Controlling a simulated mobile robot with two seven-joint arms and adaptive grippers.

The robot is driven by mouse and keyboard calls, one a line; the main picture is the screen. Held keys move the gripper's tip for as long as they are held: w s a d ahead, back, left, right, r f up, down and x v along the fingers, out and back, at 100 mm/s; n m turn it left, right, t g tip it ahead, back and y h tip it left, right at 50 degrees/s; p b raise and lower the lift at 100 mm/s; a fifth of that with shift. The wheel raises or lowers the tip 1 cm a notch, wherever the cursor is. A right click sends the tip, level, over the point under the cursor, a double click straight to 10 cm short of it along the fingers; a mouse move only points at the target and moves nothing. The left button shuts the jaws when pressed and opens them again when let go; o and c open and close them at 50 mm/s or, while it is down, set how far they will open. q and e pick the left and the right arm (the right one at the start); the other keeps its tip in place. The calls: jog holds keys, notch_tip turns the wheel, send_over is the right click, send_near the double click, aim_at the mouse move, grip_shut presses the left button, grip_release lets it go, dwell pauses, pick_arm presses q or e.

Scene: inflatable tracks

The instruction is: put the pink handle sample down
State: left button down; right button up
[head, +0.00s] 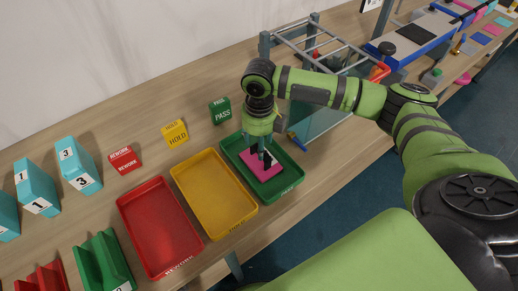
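The pink handle sample (268,176) is in the green tray (292,186) marked PASS, at the right end of the tray row. It looks flat and low, but I cannot tell whether it rests fully on the tray floor. My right gripper (262,158) points straight down onto the sample, its dark fingers at the sample's middle. The fingers hide the sample's handle, and I cannot tell whether they grip it. My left gripper is out of view.
A yellow tray (226,222) and a red tray (190,258) stand to the left. PASS (220,111), HOLD (175,133) and REWORK (124,160) blocks stand behind the trays. The table's front edge is near the trays.

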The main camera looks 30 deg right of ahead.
notch_tip(320, 180, up, 9)
jog(key=b, duration=0.1)
jog(key=shift+b, duration=0.35)
jog(key=shift+s+f, duration=0.1)
jog(key=shift+f, duration=0.05)
